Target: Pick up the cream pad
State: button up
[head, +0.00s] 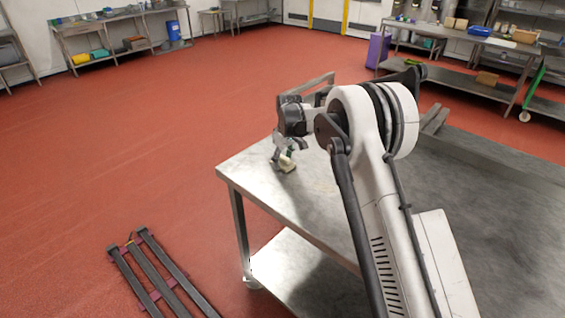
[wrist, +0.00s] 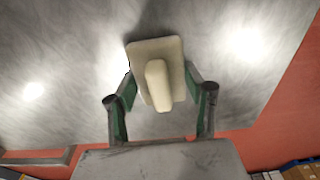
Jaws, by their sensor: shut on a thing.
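The cream pad (wrist: 170,50) has a flat, rounded-corner plate with a raised grip in its middle. In the wrist view it sits between the two green-lined fingers of my gripper (wrist: 160,101), which is shut on it. In the head view the pad (head: 287,166) is a small pale shape at the left corner of the metal table (head: 310,204), below my gripper (head: 284,157). I cannot tell whether the pad touches the tabletop or is just above it.
My arm hides part of the table. A grey bar (head: 435,119) lies at the table's far side. Dark rails (head: 160,272) lie on the red floor at lower left. Benches with goods stand along the far walls.

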jog(key=shift+r, duration=0.45)
jog(key=r, duration=0.2)
jog(key=s+r+b, duration=0.1)
jog(key=shift+a+r, duration=0.35)
jog(key=shift+a, duration=0.05)
jog(key=s+a+r+b, duration=0.1)
jog(key=s+a+r, duration=0.5)
jog(key=s+a, duration=0.1)
jog(key=shift+s+r, duration=0.2)
jog(key=shift+s, duration=0.1)
